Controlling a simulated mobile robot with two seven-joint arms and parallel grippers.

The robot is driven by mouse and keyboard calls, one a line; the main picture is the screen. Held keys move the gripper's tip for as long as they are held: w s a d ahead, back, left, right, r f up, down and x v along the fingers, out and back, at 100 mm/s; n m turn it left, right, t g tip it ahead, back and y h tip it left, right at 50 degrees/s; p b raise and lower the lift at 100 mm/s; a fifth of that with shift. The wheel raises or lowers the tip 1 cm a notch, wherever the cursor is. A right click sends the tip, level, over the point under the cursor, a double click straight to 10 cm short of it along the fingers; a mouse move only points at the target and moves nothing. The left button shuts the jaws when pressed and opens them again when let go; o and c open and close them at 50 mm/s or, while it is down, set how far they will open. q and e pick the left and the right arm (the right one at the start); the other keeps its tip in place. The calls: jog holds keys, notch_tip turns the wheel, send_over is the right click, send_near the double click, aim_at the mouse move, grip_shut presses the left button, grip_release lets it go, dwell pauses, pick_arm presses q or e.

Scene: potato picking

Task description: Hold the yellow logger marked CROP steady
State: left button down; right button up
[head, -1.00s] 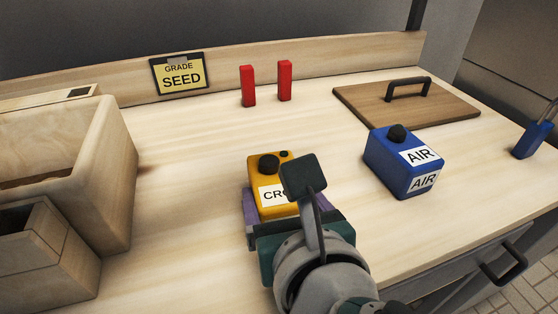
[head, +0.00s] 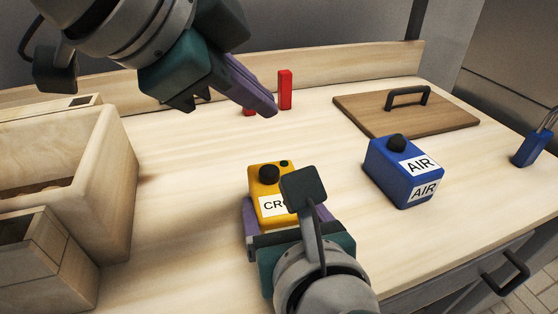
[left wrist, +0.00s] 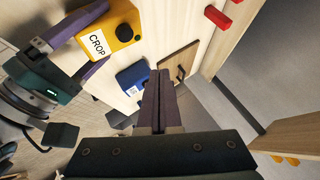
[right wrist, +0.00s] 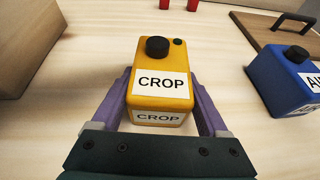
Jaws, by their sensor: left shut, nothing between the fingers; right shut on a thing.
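A blue AIR logger (head: 402,172) stands right of the yellow one. Behind it lies a wooden board (head: 450,110) with a black handle. Red blocks (head: 285,90) stand at the back. Wooden bins (head: 115,180) fill the left side. A blue holder (head: 531,147) is at the right edge.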

aim_at(261, 175)
pick_arm(q)
jog(key=shift+f, duration=3.45)
jog(key=shift+f, duration=0.15)
jog(key=shift+f, duration=0.3)
jog(key=shift+r, duration=0.45)
jog(key=shift+r, duration=3)
